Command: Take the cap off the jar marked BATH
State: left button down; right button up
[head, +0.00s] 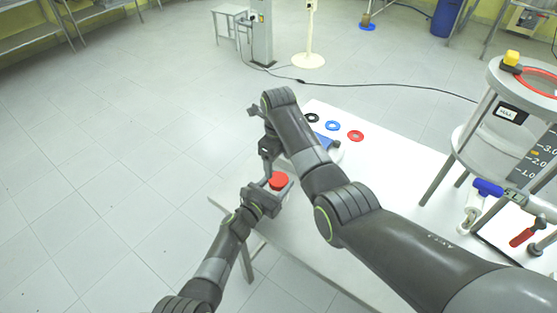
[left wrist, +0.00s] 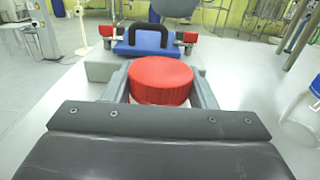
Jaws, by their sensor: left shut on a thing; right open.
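A white jar with a red cap (head: 279,180) stands near the left corner of the white table. The cap sits on the jar, and no BATH marking is readable. My left gripper (head: 266,196) is shut on the jar, one finger on each side. In the left wrist view, the red cap (left wrist: 161,80) rises between the fingers, with a strip of the white jar (left wrist: 160,102) below it. My right gripper (head: 266,164) is open and empty, hanging just above and left of the cap; its fingertips are hard to make out.
A blue piece (head: 326,142) lies on the table beyond, partly behind my right arm. A white container (left wrist: 303,112) is at the right in the wrist view. Floor left is clear.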

aim_at(279, 179)
jog(key=shift+f, duration=3.4)
jog(key=shift+c, duration=0.2)
jog(key=c, duration=0.9)
jog(key=shift+n, duration=1.7)
jog(key=shift+c, duration=0.2)
jog(key=o, duration=1.1)
jog(key=shift+c, duration=0.2)
jog(key=shift+r, duration=2.3)
pick_arm(q)
jog(key=c, duration=0.5)
grip_release()
